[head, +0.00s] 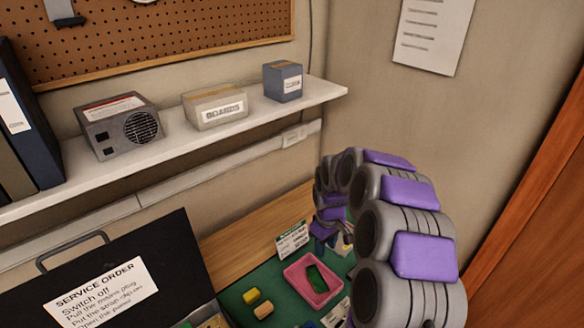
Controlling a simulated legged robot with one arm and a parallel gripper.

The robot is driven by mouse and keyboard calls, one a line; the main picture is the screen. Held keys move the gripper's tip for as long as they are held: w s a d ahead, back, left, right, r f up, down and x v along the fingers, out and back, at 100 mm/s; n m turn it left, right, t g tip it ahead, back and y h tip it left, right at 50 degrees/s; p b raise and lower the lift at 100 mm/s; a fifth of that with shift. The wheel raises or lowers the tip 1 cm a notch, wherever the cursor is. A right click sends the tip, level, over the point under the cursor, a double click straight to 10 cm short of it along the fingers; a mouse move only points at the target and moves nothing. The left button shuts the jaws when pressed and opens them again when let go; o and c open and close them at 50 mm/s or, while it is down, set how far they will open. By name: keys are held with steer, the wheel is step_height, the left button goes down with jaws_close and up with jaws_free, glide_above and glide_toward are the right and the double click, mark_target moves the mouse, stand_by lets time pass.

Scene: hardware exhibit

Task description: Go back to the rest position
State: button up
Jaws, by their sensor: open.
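My gripper (322,238) hangs at the end of my grey and purple arm, which arches up from the lower right and curls down over the workbench. It is open, as far as its small, partly covered jaws show. It is just right of a small labelled card and above the right side of the pink tray (291,276). I see nothing held in it. My arm hides part of the bench behind it.
The green mat (238,283) carries the tray with a dark green piece and several small blocks. A dark case (180,250) with a service order sheet stands at left. Above, a white shelf (165,152) holds a power supply, boxes and binders. A brown wooden panel is at right.

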steer(key=s+a+r+m, duration=0.1)
steer(key=s+r, duration=0.6)
steer(key=s, duration=0.2)
steer(key=s+a+r+m, duration=0.1)
steer(key=s+r+m, duration=0.1)
steer(key=s+r, duration=0.55)
steer(key=s+d+m+g, duration=0.1)
steer(key=s+m, duration=0.3)
steer(key=s, duration=1.9)
steer(key=shift+s+r+g, duration=0.35)
steer(key=shift+r+g, duration=0.05)
steer(key=shift+r, duration=0.05)
steer(key=shift+d, duration=0.2)
steer(key=shift+a, duration=0.15)
